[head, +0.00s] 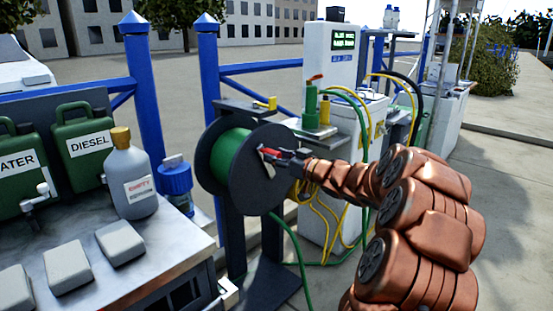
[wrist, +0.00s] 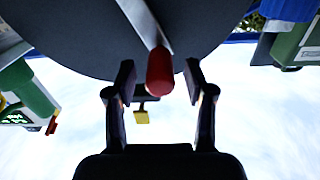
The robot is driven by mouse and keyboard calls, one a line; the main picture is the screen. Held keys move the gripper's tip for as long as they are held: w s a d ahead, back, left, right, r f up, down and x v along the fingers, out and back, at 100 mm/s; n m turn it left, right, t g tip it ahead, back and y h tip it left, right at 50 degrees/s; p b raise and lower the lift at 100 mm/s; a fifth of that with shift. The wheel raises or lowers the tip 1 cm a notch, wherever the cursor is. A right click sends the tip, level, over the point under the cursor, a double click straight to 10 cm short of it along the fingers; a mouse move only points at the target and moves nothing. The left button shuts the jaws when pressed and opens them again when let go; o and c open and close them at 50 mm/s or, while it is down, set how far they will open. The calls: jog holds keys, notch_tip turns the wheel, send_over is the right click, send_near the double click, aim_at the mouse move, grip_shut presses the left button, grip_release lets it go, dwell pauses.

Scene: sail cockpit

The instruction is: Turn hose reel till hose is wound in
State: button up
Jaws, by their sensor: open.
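The hose reel (head: 225,160) has dark round side plates and green hose wound on its drum. It stands on a dark post in the middle of the head view. A green hose (head: 296,250) hangs from it down to the ground. In the wrist view the dark side plate (wrist: 80,40) fills the top, with a grey crank arm (wrist: 143,22) ending in a red handle (wrist: 160,72). My gripper (wrist: 160,80) is open, with its fingers on either side of the red handle. I cannot tell whether they touch it. In the head view my gripper (head: 283,158) is at the reel's face.
A metal counter (head: 180,240) at left holds a grey bottle (head: 132,180), green jerrycans (head: 85,140) and grey blocks. A white dispenser (head: 342,60) with hoses stands behind the reel. Blue posts (head: 145,100) and rails run behind. Paved ground at right is open.

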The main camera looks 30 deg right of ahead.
jog(key=shift+w, duration=0.25)
jog(key=shift+c, duration=0.3)
grip_shut()
